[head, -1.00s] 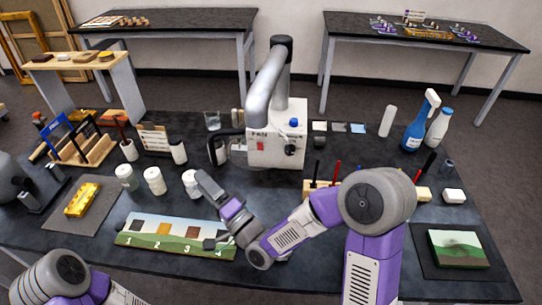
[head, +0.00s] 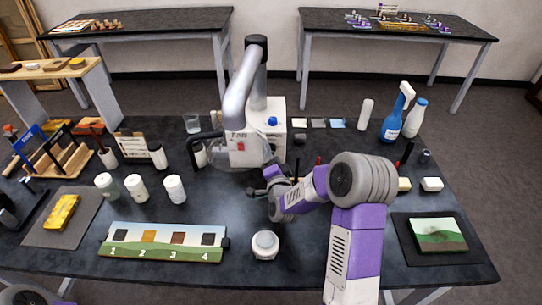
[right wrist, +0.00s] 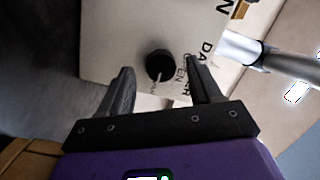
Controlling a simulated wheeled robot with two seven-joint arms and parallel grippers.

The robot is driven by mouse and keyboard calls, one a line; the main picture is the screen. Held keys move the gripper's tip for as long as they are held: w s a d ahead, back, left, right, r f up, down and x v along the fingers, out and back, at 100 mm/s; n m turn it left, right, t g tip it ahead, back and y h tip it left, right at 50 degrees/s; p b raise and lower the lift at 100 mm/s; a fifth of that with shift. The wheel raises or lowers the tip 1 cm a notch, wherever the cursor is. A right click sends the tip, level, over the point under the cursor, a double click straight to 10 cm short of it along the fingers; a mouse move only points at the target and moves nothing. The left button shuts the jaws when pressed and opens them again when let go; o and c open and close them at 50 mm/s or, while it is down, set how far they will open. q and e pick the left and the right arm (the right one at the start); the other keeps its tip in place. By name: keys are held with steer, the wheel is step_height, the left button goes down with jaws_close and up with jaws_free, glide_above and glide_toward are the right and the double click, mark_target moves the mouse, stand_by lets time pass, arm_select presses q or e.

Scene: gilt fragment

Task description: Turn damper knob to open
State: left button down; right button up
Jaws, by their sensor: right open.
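The white fume extractor box (head: 278,106) stands at the back middle of the table, with a red switch and a blue knob. In the right wrist view, its front panel (right wrist: 110,35) carries a round black damper knob (right wrist: 160,64) with a pale mark, beside printed lettering partly covered by a finger. My right gripper (right wrist: 160,70) is open, with one finger on each side of the knob; I cannot tell whether they touch it. In the head view, my right gripper (head: 262,180) is at the lower front of the box and hides the knob. My left gripper is out of view.
A blue spray bottle (head: 393,120) stands at right.

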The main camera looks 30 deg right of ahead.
steer(key=shift+w+d, duration=0.2)
steer(key=shift+w, duration=0.25)
steer(key=shift+c, duration=0.3)
steer(key=c, duration=1)
